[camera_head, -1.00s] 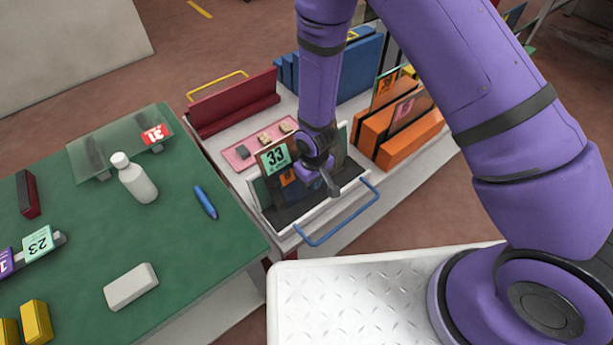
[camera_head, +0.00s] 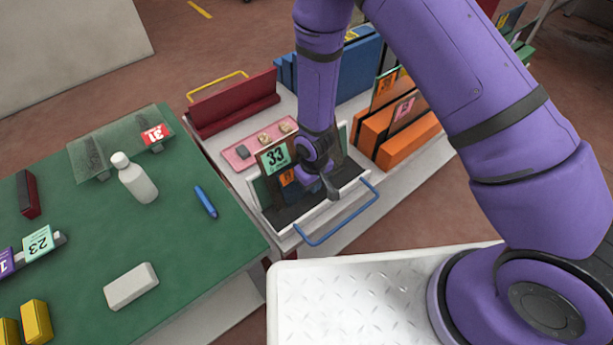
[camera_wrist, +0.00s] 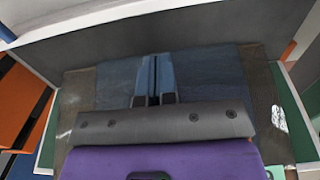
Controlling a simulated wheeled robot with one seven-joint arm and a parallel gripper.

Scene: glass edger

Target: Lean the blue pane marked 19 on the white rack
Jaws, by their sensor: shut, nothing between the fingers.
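The white rack (camera_head: 350,191) stands on the low cart and holds upright panes. One pane in it carries a pale green tag marked 33 (camera_head: 275,156). An orange tag (camera_head: 287,177) shows below that one, partly hidden. My gripper (camera_head: 331,188) is down at the rack, shut and empty.
A blue handle (camera_head: 340,217) sticks out at the rack's front. An orange rack (camera_head: 400,145) with panes stands at right, a maroon rack (camera_head: 235,102) and a blue rack (camera_head: 357,72) behind. The green table (camera_head: 175,255) at left bears a bottle (camera_head: 137,180) and a tag marked 31 (camera_head: 156,134).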

